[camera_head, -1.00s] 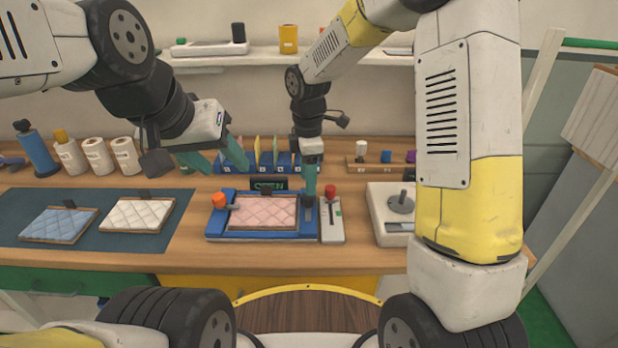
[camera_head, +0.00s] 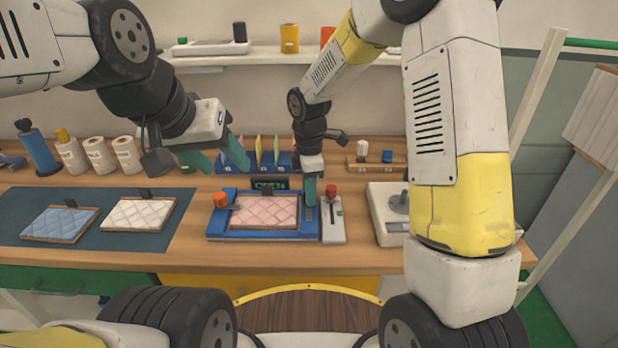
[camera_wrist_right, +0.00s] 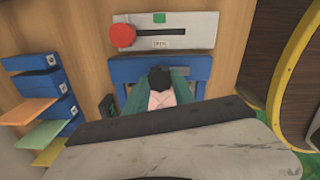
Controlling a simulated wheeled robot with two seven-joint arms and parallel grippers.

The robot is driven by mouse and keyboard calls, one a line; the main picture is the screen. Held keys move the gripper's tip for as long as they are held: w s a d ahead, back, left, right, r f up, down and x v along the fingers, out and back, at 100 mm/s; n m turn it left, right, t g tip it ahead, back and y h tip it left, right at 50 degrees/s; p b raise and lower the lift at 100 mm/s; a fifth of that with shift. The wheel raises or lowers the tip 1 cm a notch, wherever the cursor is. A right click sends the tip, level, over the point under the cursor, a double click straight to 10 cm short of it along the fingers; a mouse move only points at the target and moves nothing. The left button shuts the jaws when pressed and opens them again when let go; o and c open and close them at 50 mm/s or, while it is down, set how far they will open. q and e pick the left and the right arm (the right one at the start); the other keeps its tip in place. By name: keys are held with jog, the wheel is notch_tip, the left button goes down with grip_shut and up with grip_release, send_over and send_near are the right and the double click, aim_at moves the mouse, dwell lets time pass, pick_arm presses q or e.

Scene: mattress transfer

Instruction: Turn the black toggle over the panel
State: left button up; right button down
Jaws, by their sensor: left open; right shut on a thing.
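The pink quilted panel (camera_head: 264,211) lies in a blue frame (camera_head: 262,235) on the bench. The black toggle (camera_wrist_right: 160,77) shows in the right wrist view, between my right gripper's teal fingers, with a bit of pink panel below it. In the head view the toggle is hidden behind the fingers. My right gripper (camera_head: 311,200) is shut on the toggle at the right side of the frame. My left gripper (camera_head: 214,156) is open and empty, raised behind the frame's left end.
An orange knob (camera_head: 221,200) stands at the frame's left edge. A slider plate with a red knob (camera_head: 331,191) is on its right. A small display (camera_head: 270,184) reads OPEN. Two quilted panels lie on a dark mat (camera_head: 30,205) at the left.

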jog(key=shift+m, duration=0.4)
jog(key=m, duration=0.3)
jog(key=shift+m, duration=0.4)
jog(key=m, duration=1.3)
jog(key=shift+m, duration=0.3)
jog(key=c, duration=1.1)
grip_release()
jog(key=shift+o, duration=0.2)
